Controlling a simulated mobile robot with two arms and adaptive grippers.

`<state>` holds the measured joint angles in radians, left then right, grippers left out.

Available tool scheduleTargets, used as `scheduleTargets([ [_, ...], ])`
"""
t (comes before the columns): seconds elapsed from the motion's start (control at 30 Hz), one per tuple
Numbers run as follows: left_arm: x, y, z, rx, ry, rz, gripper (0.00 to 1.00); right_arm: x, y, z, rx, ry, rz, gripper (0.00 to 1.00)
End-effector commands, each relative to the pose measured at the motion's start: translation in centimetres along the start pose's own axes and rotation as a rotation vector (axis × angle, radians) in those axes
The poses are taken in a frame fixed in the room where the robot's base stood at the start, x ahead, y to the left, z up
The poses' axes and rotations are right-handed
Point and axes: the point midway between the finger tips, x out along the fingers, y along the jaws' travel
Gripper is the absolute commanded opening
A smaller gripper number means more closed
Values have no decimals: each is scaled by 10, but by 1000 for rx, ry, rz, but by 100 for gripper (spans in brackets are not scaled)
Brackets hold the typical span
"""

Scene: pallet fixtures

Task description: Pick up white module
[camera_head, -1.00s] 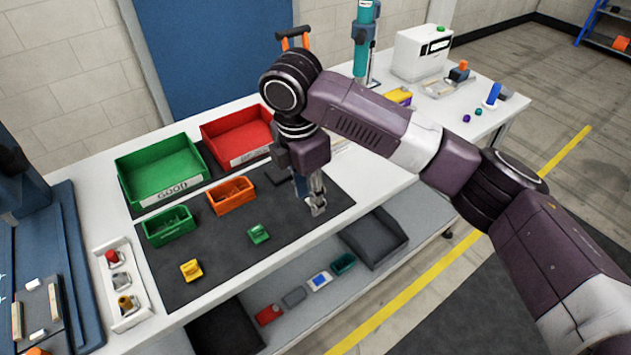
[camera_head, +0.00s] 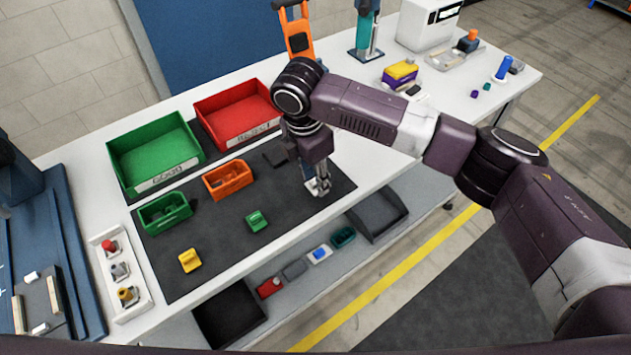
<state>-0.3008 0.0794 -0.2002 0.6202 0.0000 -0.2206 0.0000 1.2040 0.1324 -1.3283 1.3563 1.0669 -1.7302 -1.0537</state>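My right gripper (camera_head: 318,188) points down over the right end of the dark mat (camera_head: 225,260). Its fingers are small and partly in line with each other, so I cannot tell whether they are open or shut or hold anything. A white module with a blue face (camera_head: 319,253) lies on the lower shelf, between a grey one (camera_head: 295,270) and a dark green one (camera_head: 343,236). It is below and in front of the mat, apart from the gripper. Small white pieces (camera_head: 32,277) also sit on the fixture at far left. My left gripper is not in view.
A green GOOD bin (camera_head: 155,150) and a red REJECT bin (camera_head: 235,112) stand at the back. Small green (camera_head: 165,213) and orange (camera_head: 228,180) bins, a yellow part (camera_head: 190,261) and a green part (camera_head: 257,221) are on the mat. A white tray (camera_head: 135,300) stands left.

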Motion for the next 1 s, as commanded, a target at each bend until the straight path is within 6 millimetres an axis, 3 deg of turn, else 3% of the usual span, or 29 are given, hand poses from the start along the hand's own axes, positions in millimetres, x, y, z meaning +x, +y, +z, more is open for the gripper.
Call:
scheduleTargets([
  [0.07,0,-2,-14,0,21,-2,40,0,0,0,0,0,0,32],
  [0.17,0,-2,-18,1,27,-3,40,0,0,0,0,0,0,31],
  [0.43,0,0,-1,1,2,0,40,0,0,0,0,0,0,1],
  [0.8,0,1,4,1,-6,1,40,-1,0,0,0,0,1,0],
  [1.0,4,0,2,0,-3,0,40,-13,1,1,-1,1,3,0],
])
